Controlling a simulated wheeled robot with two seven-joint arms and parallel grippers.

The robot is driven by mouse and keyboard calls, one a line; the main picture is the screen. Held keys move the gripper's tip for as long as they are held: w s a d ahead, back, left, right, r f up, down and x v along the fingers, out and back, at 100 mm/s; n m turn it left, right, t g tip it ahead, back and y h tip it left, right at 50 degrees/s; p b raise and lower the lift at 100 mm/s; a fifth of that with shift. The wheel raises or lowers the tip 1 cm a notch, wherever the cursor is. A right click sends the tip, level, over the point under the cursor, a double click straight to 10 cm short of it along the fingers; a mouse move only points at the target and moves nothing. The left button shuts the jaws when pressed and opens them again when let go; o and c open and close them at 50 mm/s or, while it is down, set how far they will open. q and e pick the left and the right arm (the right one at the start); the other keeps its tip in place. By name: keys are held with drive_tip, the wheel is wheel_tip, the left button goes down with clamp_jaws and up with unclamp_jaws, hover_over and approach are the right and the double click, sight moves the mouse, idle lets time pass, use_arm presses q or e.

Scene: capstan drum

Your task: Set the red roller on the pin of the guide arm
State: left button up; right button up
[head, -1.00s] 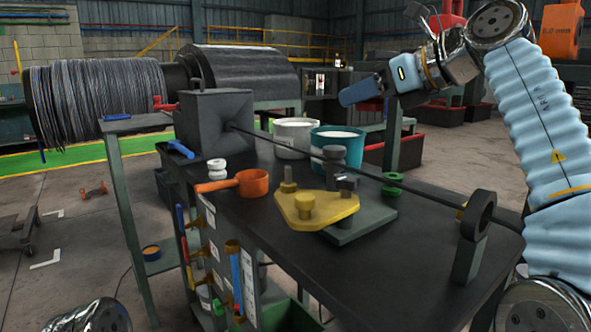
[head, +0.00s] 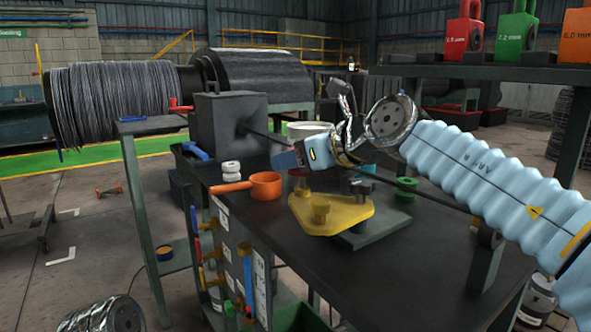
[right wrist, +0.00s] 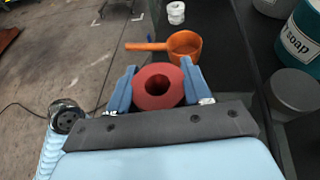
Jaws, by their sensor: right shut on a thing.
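My right gripper (head: 287,159) is over the table and shut on the red roller. In the right wrist view the red roller (right wrist: 158,97) sits between the two blue fingers, its dark bore facing the camera. In the head view only a little of the red roller (head: 298,172) shows under the fingers. The yellow guide arm (head: 345,213) lies below, with one upright pin just under the roller and a wider yellow knob nearer the front. Whether roller and pin touch I cannot tell. The wrist view hides the pin. My left gripper is out of view.
A dark rod crosses the table from the grey box (head: 230,125) to a ring stand at right. A green ring (head: 406,188) lies to the right. Buckets stand behind.

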wheel_tip(320, 180, down, 2)
drive_tip(key=shift+w+f, duration=0.1)
drive_tip(key=shift+f, duration=0.15)
drive_tip(key=o, duration=1.2)
drive_tip(key=shift+c, duration=0.2)
drive_tip(key=shift+r, duration=0.1)
drive_tip(key=b+v, duration=0.1)
drive_tip(key=v, duration=0.5)
drive_tip(key=shift+s+d, duration=0.15)
drive_tip(key=shift+s, duration=0.2)
drive_tip(key=shift+b+v, duration=0.8)
drive_tip(key=shift+v, duration=0.25)
drive_tip(key=shift+b+v, duration=0.95)
drive_tip(key=shift+b, duration=0.1)
drive_tip(key=shift+s+d+r, duration=0.1)
drive_tip(key=shift+d, duration=0.2)
drive_tip(key=shift+s+d+r, duration=0.2)
drive_tip(key=shift+r, duration=0.1)
